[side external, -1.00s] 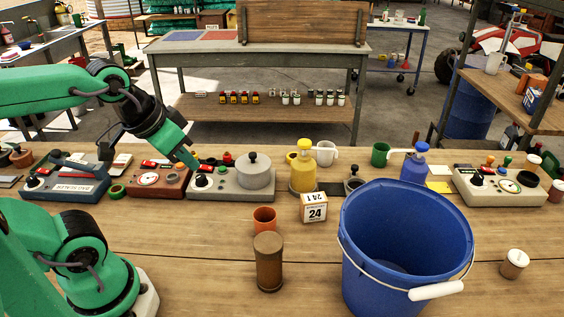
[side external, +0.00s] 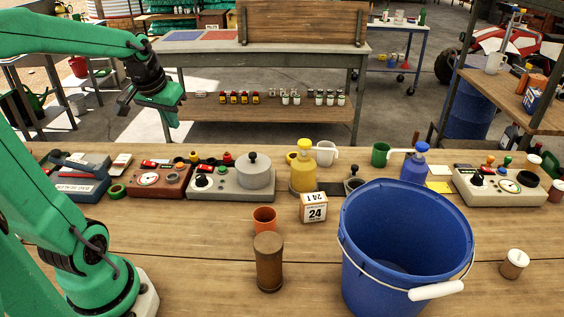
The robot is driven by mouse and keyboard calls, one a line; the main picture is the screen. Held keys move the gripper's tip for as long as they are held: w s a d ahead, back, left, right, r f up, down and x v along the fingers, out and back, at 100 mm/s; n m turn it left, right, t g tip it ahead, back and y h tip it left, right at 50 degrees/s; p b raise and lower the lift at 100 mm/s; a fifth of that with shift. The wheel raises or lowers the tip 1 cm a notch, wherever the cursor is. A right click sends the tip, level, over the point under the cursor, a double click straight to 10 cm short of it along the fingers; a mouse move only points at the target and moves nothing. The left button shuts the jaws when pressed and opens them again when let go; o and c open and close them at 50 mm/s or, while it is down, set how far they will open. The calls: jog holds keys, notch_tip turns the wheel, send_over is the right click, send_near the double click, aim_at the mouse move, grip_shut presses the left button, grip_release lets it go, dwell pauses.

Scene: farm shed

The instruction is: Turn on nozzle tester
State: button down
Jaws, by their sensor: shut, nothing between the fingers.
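My gripper (side external: 171,120) is shut and empty, raised in the air above and behind the left part of the bench. Below it and to the right is a grey device (side external: 235,187) with a black knob (side external: 202,182), a small red display (side external: 208,168), a red button (side external: 227,157) and a round lidded drum (side external: 255,172). To its left is a red-brown device (side external: 165,186) with a round dial, and further left a blue-grey device (side external: 75,186). A beige device (side external: 500,190) with coloured knobs stands at the right. I cannot read which is the nozzle tester.
A blue bucket (side external: 405,225) stands at the front right. A brown cylinder (side external: 268,265), an orange cup (side external: 264,218) and a block marked 24 (side external: 314,208) are mid-bench. Yellow (side external: 303,172) and blue (side external: 414,168) pump bottles stand behind. The bench front left of centre is clear.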

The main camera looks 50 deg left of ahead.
jog(key=s+a+f+n, duration=0.2)
jog(key=a, duration=0.6)
jog(key=s+a+f+n+g, duration=0.1)
jog(key=s+a+f, duration=0.1)
jog(key=a, duration=0.6)
jog(key=shift+s+f+n+g+y, duration=0.15)
jog(key=shift+s+n+g+y, duration=0.15)
jog(key=shift+s+n, duration=0.1)
jog(key=shift+f, duration=0.15)
send_over(145, 163)
jog(key=f, duration=1.1)
jog(key=shift+w+d+f, duration=0.1)
jog(key=shift+d+f, duration=0.1)
jog(key=shift+d, duration=0.1)
jog(key=shift+x, duration=0.9)
jog(key=shift+s, duration=0.25)
